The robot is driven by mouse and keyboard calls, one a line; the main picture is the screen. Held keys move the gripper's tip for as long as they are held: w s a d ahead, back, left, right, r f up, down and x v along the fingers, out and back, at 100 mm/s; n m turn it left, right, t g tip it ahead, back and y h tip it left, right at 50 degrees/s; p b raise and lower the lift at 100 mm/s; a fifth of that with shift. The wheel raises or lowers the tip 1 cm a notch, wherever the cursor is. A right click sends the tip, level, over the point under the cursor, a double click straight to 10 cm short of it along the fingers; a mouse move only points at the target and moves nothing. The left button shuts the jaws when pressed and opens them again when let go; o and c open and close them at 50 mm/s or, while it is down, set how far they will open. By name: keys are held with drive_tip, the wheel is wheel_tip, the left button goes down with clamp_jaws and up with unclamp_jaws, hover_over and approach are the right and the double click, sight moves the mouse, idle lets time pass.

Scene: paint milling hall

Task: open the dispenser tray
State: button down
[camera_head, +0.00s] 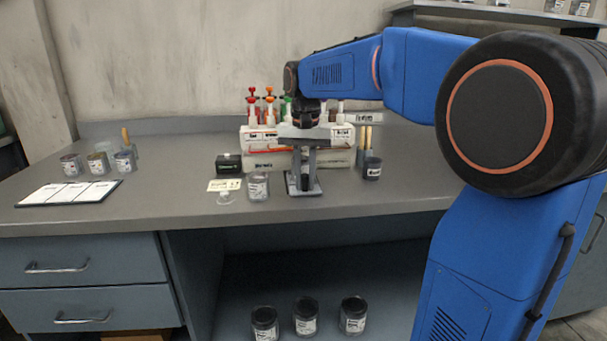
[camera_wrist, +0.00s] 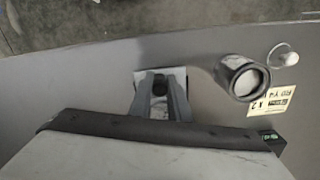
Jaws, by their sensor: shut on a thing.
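The dispenser (camera_head: 262,138) is a white, labelled rack at the back of the bench, with red, orange and green-topped bottles standing in it. Its lower white box, taken to be the tray (camera_head: 265,163), shows a front label. My gripper (camera_head: 303,184) points down in front of the box, its two grey fingers close together. They also show in the wrist view (camera_wrist: 161,86), with a small dark part between them. I take this part to be the tray's handle, though the fingers mostly hide it. I cannot tell whether the tray is out at all.
An open can (camera_head: 258,187) stands left of my gripper, beside a card (camera_head: 224,185) and a clear lid (camera_head: 224,197). A black box (camera_head: 228,164) is behind them. A dark cup (camera_head: 372,169) stands to the right. Small cans (camera_head: 97,163) are far left. The bench front is clear.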

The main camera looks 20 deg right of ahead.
drive_tip(key=shift+s+a, duration=0.3)
drive_tip(key=shift+s, duration=0.65)
drive_tip(key=shift+s+a, duration=0.25)
drive_tip(key=shift+s, duration=0.65)
drive_tip(key=c, duration=1.7)
unclamp_jaws()
drive_tip(key=shift+o, duration=0.2)
drive_tip(key=shift+r, duration=0.15)
wheel_tip(320, 180, up, 17)
